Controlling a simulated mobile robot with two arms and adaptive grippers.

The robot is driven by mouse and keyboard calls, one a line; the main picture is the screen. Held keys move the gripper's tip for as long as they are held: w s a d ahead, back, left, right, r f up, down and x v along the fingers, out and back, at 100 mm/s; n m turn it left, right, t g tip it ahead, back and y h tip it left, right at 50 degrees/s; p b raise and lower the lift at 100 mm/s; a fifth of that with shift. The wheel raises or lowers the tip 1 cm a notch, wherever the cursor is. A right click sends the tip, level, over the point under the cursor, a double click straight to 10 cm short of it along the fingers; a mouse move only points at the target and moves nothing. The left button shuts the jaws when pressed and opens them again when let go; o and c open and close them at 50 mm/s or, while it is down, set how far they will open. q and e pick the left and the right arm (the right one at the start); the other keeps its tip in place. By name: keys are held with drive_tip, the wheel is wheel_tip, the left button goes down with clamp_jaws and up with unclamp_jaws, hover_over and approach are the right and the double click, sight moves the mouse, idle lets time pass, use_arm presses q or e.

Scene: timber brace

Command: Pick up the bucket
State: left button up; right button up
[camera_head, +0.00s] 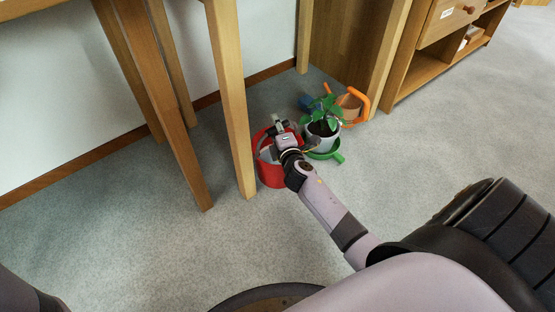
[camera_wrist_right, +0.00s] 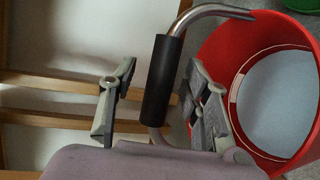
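The red bucket (camera_head: 269,174) stands on the carpet beside a wooden leg. In the right wrist view the bucket (camera_wrist_right: 222,58) shows its red wall and a pale round area inside. Its bent metal handle has a black grip (camera_wrist_right: 162,82), which stands up beside the rim. My right gripper (camera_head: 279,130) is at the bucket. In the wrist view its fingers (camera_wrist_right: 158,105) are spread on either side of the black grip, with a clear gap on the left and a smaller one on the right. My left gripper is not in view.
A potted plant (camera_head: 322,129) in a white pot stands right behind the bucket, with a green object (camera_head: 332,156) around its base. An orange-handled container (camera_head: 359,107) is behind it. Wooden legs (camera_head: 232,100) rise close on the left. Open carpet (camera_head: 420,140) lies to the right.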

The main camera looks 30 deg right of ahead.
clamp_jaws()
idle(0.3)
idle(0.6)
drive_tip(key=shift+r, duration=0.2)
